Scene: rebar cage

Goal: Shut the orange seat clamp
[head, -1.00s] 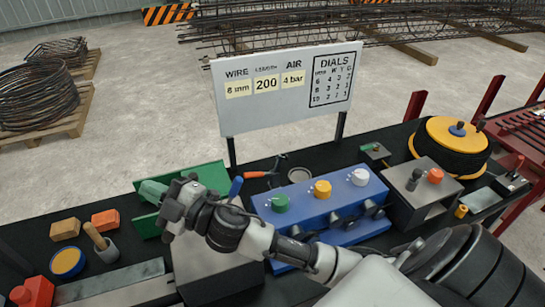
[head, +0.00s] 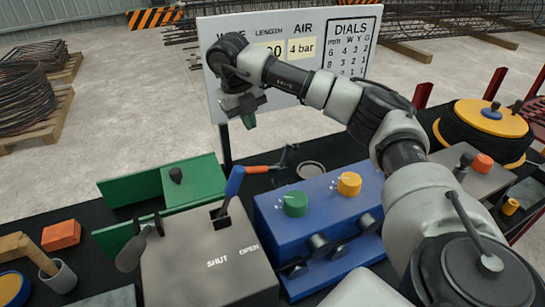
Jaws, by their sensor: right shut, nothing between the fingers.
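A clamp with an orange handle (head: 262,169) lies behind the grey box. Its handle runs nearly level to the left, and dark metal parts show at its right end. I cannot tell from this view whether it is open or shut. My right gripper (head: 248,116) is raised in front of the white sign, above and apart from the clamp. Its fingers are shut and empty, pointing down. My left gripper is not in view.
A grey box (head: 205,265) marked SHUT and OPEN carries a blue-handled lever (head: 233,183). A blue block (head: 320,213) with knobs stands right of it, and a green tray (head: 135,188) left. The white sign (head: 290,75) rises behind.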

